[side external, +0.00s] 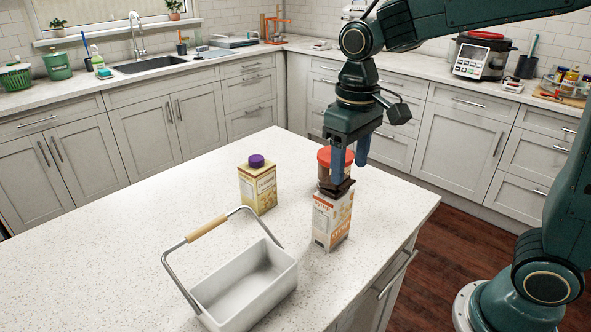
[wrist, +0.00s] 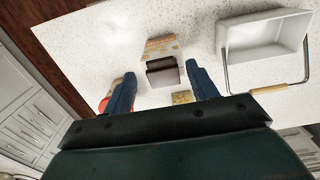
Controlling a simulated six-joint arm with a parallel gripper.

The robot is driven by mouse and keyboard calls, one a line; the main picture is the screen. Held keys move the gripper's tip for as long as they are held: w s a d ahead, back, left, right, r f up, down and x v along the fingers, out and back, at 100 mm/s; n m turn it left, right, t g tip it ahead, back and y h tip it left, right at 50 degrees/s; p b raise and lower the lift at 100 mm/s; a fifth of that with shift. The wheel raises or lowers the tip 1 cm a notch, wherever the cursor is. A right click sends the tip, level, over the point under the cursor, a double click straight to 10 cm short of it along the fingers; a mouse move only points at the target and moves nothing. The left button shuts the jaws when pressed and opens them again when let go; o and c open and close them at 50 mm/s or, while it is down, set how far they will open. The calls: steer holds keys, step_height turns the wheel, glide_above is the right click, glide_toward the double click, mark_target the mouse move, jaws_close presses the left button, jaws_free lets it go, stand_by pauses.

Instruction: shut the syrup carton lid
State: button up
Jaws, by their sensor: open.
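An orange-and-white carton (side external: 331,222), which I take as the syrup carton, stands upright near the island's right edge. Its dark brown lid (side external: 333,190) sits at the top and looks raised at an angle; how far it is open is hard to tell. In the wrist view the carton's printed face (wrist: 160,46) and the brown lid (wrist: 163,76) show between my fingers. My gripper (side external: 350,170) points down just above the carton top. In the wrist view my gripper (wrist: 160,74) is open, one blue finger on each side of the lid, with no clear contact visible.
A red-lidded jar (side external: 325,157) stands close behind the carton, partly hidden by my gripper. A yellow carton with a purple cap (side external: 258,186) stands to the left. A white basket (side external: 245,286) with a raised wooden-grip handle is front left. The island's left part is clear.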

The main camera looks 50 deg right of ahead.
mark_target(350, 184)
steer(key=shift+f, duration=1.25)
steer(key=c, duration=0.8)
steer(key=shift+s+f, duration=0.1)
steer(key=shift+s+f+t, duration=0.2)
steer(key=shift+f+t, duration=0.1)
steer(key=shift+t, duration=0.45)
steer(key=shift+s+f+t, duration=0.15)
steer(key=shift+f+t, duration=0.15)
steer(key=shift+t, duration=0.45)
